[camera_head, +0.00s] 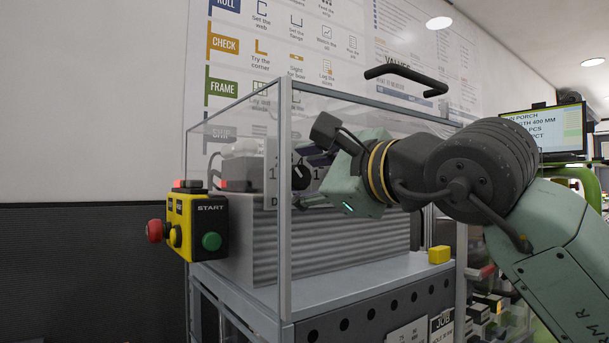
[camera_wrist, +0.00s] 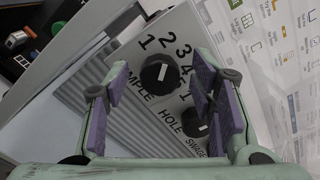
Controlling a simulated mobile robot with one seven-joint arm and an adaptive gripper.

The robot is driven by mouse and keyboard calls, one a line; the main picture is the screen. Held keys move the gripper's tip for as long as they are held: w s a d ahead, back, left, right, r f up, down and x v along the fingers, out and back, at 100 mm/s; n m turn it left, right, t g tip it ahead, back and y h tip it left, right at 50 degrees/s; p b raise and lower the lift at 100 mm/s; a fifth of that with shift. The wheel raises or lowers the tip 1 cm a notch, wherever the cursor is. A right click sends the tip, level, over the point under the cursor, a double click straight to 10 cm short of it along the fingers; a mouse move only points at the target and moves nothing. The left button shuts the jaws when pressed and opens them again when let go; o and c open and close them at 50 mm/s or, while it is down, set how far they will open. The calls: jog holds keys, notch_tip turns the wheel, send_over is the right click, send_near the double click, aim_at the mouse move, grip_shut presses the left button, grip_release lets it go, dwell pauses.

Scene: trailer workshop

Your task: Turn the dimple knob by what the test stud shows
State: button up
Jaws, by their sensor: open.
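The dimple knob is a round black dial with a white pointer line; in the wrist view the dimple knob (camera_wrist: 160,73) sits above the partly hidden lettering "MPLE HOLE", with numerals 1 to 4 around its upper side. My gripper (camera_wrist: 161,78) is open, its purple-padded fingers on either side of this knob; I cannot tell whether they touch it. The pointer stands nearly upright in the picture; its exact number is unclear. In the head view the knob (camera_head: 300,178) is at my gripper (camera_head: 309,178), inside the clear enclosure. I cannot make out the test stud.
A second black knob (camera_wrist: 197,122), labelled "SWAGE", is close to my right finger. Clear guard panels with grey posts (camera_head: 285,200) surround the grey ribbed machine (camera_head: 350,247). A yellow block (camera_head: 438,254) lies on the deck. A yellow START box (camera_head: 190,227) is at left.

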jog(key=shift+s, duration=0.1)
jog(key=v, duration=1.2)
jog(key=shift+f, duration=0.1)
